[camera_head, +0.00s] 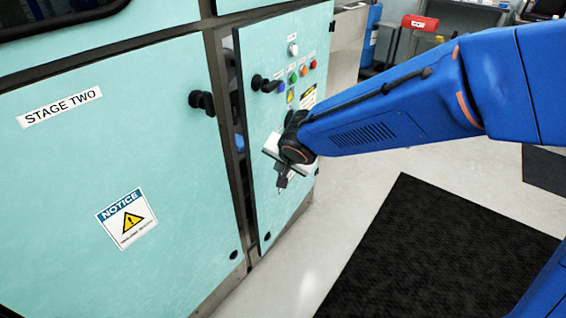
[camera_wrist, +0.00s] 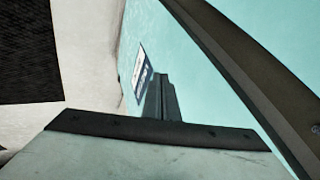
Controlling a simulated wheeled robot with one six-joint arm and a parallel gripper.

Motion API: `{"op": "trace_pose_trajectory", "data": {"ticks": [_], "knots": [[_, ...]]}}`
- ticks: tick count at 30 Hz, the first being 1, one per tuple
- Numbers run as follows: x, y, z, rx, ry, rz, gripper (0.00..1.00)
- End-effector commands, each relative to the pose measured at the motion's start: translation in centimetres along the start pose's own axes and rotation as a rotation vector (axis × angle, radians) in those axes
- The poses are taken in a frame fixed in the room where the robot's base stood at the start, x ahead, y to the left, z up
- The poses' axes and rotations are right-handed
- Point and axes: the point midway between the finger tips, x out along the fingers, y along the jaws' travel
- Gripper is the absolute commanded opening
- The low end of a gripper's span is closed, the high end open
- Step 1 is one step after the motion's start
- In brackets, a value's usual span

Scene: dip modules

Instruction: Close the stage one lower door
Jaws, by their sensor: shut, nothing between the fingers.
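A teal door with buttons and a black handle (camera_head: 267,84) stands at the middle of the head view; this control door (camera_head: 262,150) sits ajar, with a dark gap along its left edge. No stage one label can be read on it. My gripper (camera_head: 282,184) is shut and empty in front of the lower part of this door; whether it touches is unclear. In the wrist view my gripper (camera_wrist: 161,82) points along a teal panel (camera_wrist: 195,95) with a blue and white label (camera_wrist: 142,74).
The stage two door (camera_head: 120,160) fills the left and looks shut, with a black knob (camera_head: 201,101) near its right edge. A black mat (camera_head: 440,250) lies on the pale floor at the right. A red box (camera_head: 420,23) stands at the back.

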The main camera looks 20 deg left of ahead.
Motion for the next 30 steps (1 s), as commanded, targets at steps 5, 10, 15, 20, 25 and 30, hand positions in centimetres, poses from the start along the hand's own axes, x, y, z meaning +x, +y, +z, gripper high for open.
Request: {"op": "trace_pose_trajectory", "data": {"ticks": [5,10,15,20,25,30], "knots": [[1.0,-2.4,0.0,-0.001,0.001,-0.004,0.0],[1.5,-3.3,0.0,-0.001,0.001,-0.002,0.0],[1.5,-3.5,-0.1,0.0,0.001,-0.002,0.0],[1.5,-3.5,0.0,0.0,0.001,-0.002,0.0],[1.9,-4.2,-0.1,0.0,0.001,-0.003,0.0],[3.2,-6.7,-0.1,-0.001,0.0,-0.004,0.0]]}}
